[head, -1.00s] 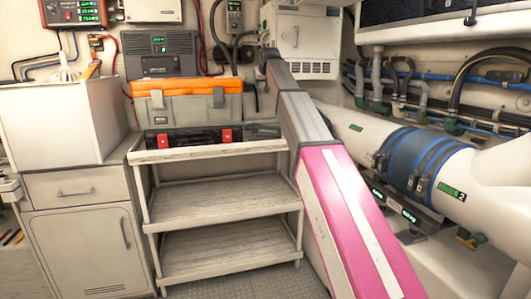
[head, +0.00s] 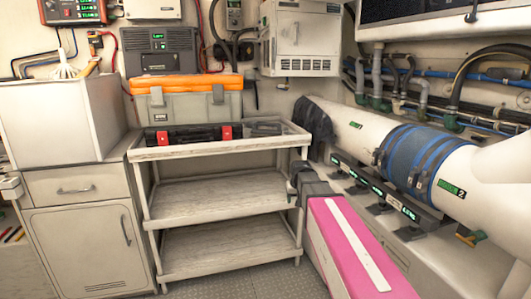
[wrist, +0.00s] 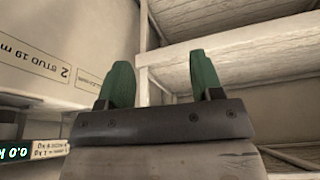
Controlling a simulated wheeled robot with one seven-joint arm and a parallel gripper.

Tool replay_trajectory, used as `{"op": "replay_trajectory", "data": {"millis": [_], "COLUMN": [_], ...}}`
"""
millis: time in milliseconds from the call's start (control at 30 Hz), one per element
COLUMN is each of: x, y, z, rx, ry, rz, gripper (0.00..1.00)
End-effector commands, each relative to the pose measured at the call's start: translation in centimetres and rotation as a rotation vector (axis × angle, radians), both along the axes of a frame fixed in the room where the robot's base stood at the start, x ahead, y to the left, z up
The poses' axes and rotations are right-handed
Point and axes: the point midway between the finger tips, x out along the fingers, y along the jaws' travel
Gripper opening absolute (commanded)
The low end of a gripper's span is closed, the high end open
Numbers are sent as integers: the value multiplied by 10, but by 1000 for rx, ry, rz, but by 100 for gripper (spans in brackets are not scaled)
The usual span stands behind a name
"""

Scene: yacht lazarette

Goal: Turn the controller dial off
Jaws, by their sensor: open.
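No dial can be made out for certain. Several control units are on the back wall in the head view. A red unit (head: 73,11) with green displays is at the top left, cut by the frame. A grey box (head: 160,51) with a small green display stands behind the toolbox. A small grey device (head: 234,15) hangs to its right, also cut by the frame. My gripper (wrist: 162,82) shows two green fingers, apart with nothing between them. It is low beside the shelf trolley, far from these units. My arm's dark far end is beside the trolley's right side in the head view.
The shelf trolley (head: 225,197) carries an orange-lidded toolbox (head: 188,101). A white cabinet (head: 75,230) stands left of it. A large white cylinder with a blue band (head: 408,158) lies at the right, above lit panels. A wall cabinet (head: 300,35) hangs at the back.

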Motion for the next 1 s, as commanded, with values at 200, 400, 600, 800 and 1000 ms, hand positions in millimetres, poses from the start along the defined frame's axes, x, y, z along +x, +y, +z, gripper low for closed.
{"op": "replay_trajectory", "data": {"millis": [200,400,600,800,1000], "x": [-91,-166,-212,-221,-220], "y": [-26,-43,-52,-54,-53], "z": [-73,-120,-144,-150,-150], "rx": [-3,-4,-4,-2,-2], "ry": [127,231,295,311,310], "rz": [-36,-66,-84,-89,-89], "gripper": [60,60,60,60,60]}}
